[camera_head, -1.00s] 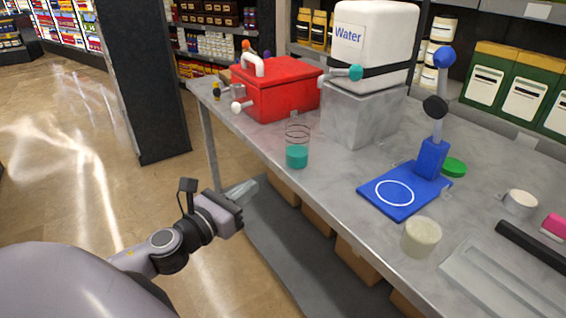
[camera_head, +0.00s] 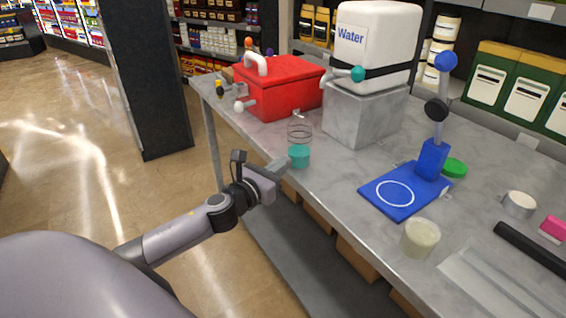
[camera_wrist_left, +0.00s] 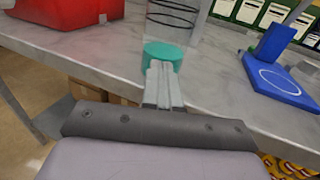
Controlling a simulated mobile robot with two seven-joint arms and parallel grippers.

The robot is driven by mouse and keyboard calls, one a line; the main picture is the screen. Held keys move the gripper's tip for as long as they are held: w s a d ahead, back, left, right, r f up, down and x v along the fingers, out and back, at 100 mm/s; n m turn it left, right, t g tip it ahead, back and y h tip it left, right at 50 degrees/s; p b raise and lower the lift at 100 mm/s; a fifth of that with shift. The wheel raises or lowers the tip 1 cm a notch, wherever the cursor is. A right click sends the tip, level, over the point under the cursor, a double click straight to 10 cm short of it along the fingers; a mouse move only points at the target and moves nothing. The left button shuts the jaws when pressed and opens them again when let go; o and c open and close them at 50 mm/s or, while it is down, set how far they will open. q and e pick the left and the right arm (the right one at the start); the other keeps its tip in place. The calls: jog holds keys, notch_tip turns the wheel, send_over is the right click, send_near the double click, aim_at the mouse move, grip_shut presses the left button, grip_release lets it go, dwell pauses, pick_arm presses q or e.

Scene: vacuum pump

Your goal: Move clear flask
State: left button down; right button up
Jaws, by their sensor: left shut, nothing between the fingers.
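The clear flask (camera_head: 299,134) stands upright near the front edge of the metal table. It is see-through with dark rings and has teal in its lower part (camera_head: 299,156). In the left wrist view the flask (camera_wrist_left: 172,22) is straight ahead, beyond the fingertips. My left gripper (camera_head: 279,166) is just left of and in front of the flask's teal part at the table edge. Its fingers (camera_wrist_left: 160,70) are together and empty; they overlap the teal part in the wrist view, and I cannot tell if they touch it. My right gripper is not in view.
A red box (camera_head: 290,92) and a Water tank on a grey block (camera_head: 363,112) stand behind the flask. A blue stand (camera_head: 390,205) and a whitish cup (camera_head: 420,238) are to the right. The table between flask and blue stand is clear.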

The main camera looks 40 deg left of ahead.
aim_at(298, 153)
pick_arm(q)
jog(key=shift+w, duration=0.4)
jog(key=shift+w, duration=0.1)
jog(key=w, duration=0.6)
jog(key=shift+d, duration=0.2)
jog(key=shift+w+f, duration=0.1)
jog(key=shift+w, duration=0.1)
jog(key=shift+s, duration=0.15)
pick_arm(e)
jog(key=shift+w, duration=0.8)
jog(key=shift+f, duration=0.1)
